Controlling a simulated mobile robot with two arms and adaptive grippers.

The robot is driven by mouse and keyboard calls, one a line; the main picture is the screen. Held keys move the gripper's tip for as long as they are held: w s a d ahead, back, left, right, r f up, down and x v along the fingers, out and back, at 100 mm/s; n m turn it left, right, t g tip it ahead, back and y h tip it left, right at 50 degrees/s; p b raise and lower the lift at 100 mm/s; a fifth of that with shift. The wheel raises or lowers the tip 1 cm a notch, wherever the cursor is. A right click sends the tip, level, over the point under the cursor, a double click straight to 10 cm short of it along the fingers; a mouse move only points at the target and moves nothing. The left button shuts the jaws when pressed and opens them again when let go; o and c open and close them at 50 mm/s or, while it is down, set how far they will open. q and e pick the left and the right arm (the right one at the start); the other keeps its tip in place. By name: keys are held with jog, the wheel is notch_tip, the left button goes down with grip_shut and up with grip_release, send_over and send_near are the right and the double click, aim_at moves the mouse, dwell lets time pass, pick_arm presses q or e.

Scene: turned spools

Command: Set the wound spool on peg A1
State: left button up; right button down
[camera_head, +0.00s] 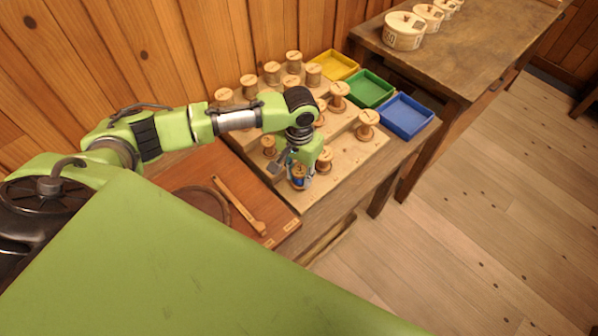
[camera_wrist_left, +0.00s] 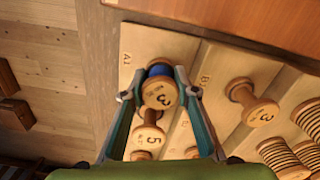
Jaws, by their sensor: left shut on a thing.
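The wound spool (camera_wrist_left: 160,92), with blue winding and a 3 on its pale top, is between the fingers of my left gripper (camera_wrist_left: 158,97) in the left wrist view. In the head view my left gripper (camera_head: 300,181) is low at the front corner of the stepped wooden rack (camera_head: 345,170), shut on the spool (camera_head: 299,171). The spool looks about upright. A label with an A (camera_wrist_left: 126,59) is beside it on the lowest step. Peg A1 is hidden, and I cannot tell whether the spool is around it. My right gripper is not in view.
A bare spool marked 5 (camera_wrist_left: 149,137) stands close to the held one, in the same row. Another spool (camera_wrist_left: 255,103) is on the step marked B. A wooden tool (camera_head: 240,203) lies at left.

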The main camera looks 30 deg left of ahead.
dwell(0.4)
pick_arm(q)
jog(key=shift+f+p, duration=0.2)
jog(key=shift+p, duration=0.15)
jog(key=shift+f, duration=0.15)
dwell(0.4)
jog(key=shift+p, duration=0.6)
dwell(0.5)
jog(key=shift+s+p, duration=0.1)
jog(key=shift+p, duration=0.4)
jog(key=shift+f, duration=0.6)
